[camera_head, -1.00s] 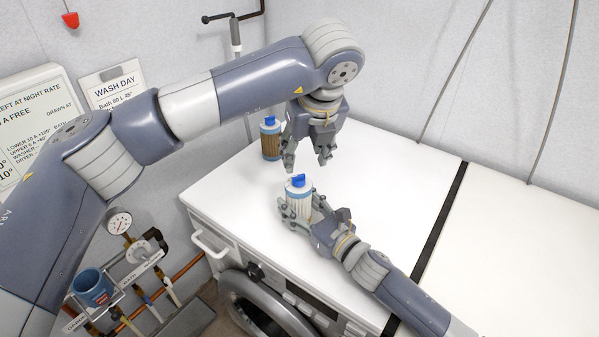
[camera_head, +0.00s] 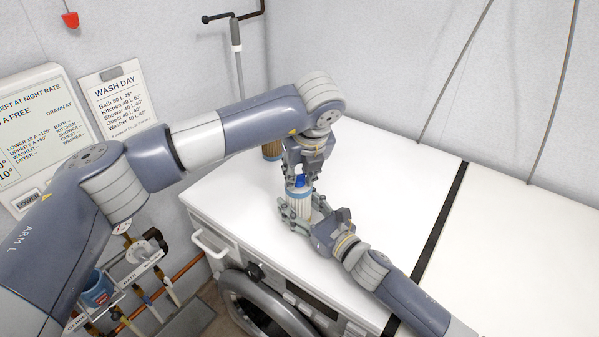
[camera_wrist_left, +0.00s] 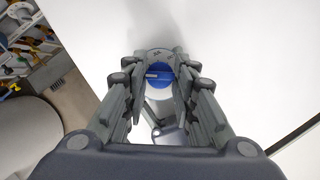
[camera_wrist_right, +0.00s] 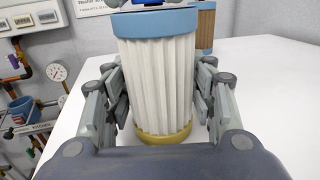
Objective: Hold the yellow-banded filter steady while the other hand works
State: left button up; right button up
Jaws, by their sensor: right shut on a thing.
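The yellow-banded filter (camera_head: 300,207) stands upright on the white machine top, with white pleats and a light blue top rim. In the right wrist view the filter (camera_wrist_right: 155,80) shows its yellow band at the bottom. My right gripper (camera_head: 295,212) is shut on its body, one finger on each side. My left gripper (camera_head: 298,181) points down over the filter's top. In the left wrist view its open fingers (camera_wrist_left: 163,75) are on either side of the blue knob (camera_wrist_left: 158,75); whether they touch it is unclear.
A second, brown filter (camera_head: 271,151) stands behind, partly hidden by my left gripper; it also shows in the right wrist view (camera_wrist_right: 206,28). The white top (camera_head: 385,180) is clear to the right, up to a black strip (camera_head: 440,225). A blue mug (camera_head: 97,290) and pipes are at lower left.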

pick_arm(q)
jog(key=shift+c, duration=1.3)
jog(key=shift+m, duration=0.4)
jog(key=m, duration=0.1)
jog(key=m+h, duration=0.1)
jog(key=m, duration=0.1)
jog(key=m+h, duration=0.1)
jog(key=shift+a+m, duration=0.25)
jog(key=shift+m, duration=0.05)
jog(key=m+h, duration=0.1)
jog(key=m, duration=0.2)
jog(key=m+g+h, duration=0.1)
jog(key=m, duration=0.2)
jog(key=shift+a, duration=0.2)
jog(key=m, duration=0.2)
jog(key=m+g+h, duration=0.1)
jog(key=m, duration=0.1)
jog(key=m+g, duration=0.1)
jog(key=m, duration=0.1)
jog(key=shift+w+a+m+h, duration=0.1)
jog(key=shift+w+m+h, duration=0.15)
jog(key=shift+m+h, duration=0.05)
jog(key=m, duration=0.2)
jog(key=m+g, duration=0.1)
jog(key=m, duration=0.1)
jog(key=m+g, duration=0.1)
jog(key=shift+w+m, duration=0.25)
jog(key=shift+m, duration=0.15)
jog(key=shift+a, duration=0.1)
